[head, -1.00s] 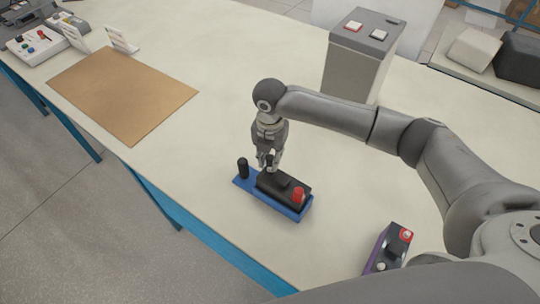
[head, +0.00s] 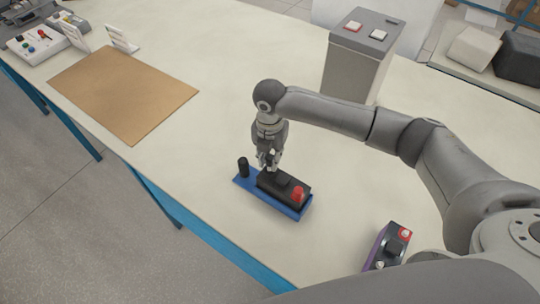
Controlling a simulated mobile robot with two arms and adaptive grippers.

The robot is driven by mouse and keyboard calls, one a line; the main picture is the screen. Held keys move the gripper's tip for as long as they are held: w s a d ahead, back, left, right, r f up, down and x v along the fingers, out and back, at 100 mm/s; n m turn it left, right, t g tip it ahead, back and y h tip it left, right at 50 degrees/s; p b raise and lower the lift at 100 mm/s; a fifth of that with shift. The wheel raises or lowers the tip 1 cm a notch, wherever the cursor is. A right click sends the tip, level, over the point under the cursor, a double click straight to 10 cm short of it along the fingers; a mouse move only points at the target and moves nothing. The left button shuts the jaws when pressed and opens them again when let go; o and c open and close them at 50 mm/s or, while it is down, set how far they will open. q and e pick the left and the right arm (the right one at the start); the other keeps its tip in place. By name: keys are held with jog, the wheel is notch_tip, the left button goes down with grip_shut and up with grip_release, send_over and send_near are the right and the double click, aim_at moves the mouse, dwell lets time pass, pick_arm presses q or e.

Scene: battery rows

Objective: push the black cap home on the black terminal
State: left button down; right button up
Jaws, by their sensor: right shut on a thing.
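A black battery (head: 291,188) lies in a blue tray (head: 267,204) on the pale bench. A red cap (head: 298,194) stands at its near right end. My right gripper (head: 268,164) points down over the far left end of the battery, shut on a small dark piece that looks like the black cap. The fingers largely cover the cap and the black terminal under it, so I cannot tell how far down the cap sits. A black upright post (head: 243,168) stands on the tray's left end, apart from the fingers. My left gripper is not in view.
A second battery unit with a purple tray (head: 374,252) and a red-topped part is at lower right. A grey pedestal (head: 354,70) with buttons stands behind my arm. A brown mat (head: 123,95) lies at left. The bench between mat and tray is clear.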

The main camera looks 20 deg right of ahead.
jog(key=shift+f, duration=1.05)
dwell(0.6)
jog(key=shift+f, duration=0.45)
dwell(1.1)
jog(key=o, duration=0.8)
jog(key=shift+o, duration=0.3)
jog(key=o, duration=0.4)
jog(key=shift+r+p, duration=3.4)
jog(key=shift+r, duration=0.15)
